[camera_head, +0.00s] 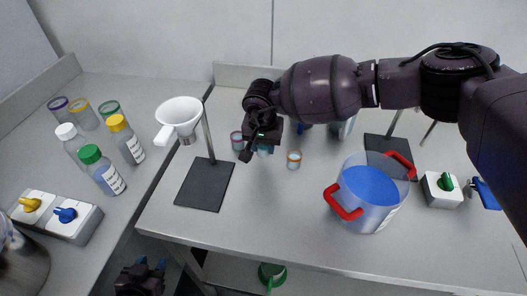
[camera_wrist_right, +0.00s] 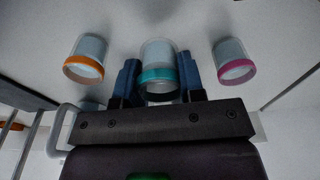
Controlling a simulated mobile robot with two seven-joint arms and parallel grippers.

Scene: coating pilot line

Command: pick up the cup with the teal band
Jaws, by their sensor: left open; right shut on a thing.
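The cup with the teal band (camera_wrist_right: 158,54) stands between the two blue fingers of my right gripper (camera_wrist_right: 160,82) in the wrist view, and the fingers are shut on it. In the head view my right gripper (camera_head: 262,146) reaches down over the table, and only a bit of the teal-banded cup (camera_head: 264,151) shows beneath it. I cannot tell whether the cup touches the table. My left gripper (camera_head: 141,274) is open and empty, low in front of the table edge.
An orange-banded cup (camera_head: 294,160) and a magenta-banded cup (camera_head: 237,141) flank the held cup. A funnel (camera_head: 179,115) on a stand is to the left. A red-handled pot (camera_head: 378,210) with blue liquid stands right. Several bottles and jars stand on the left bench.

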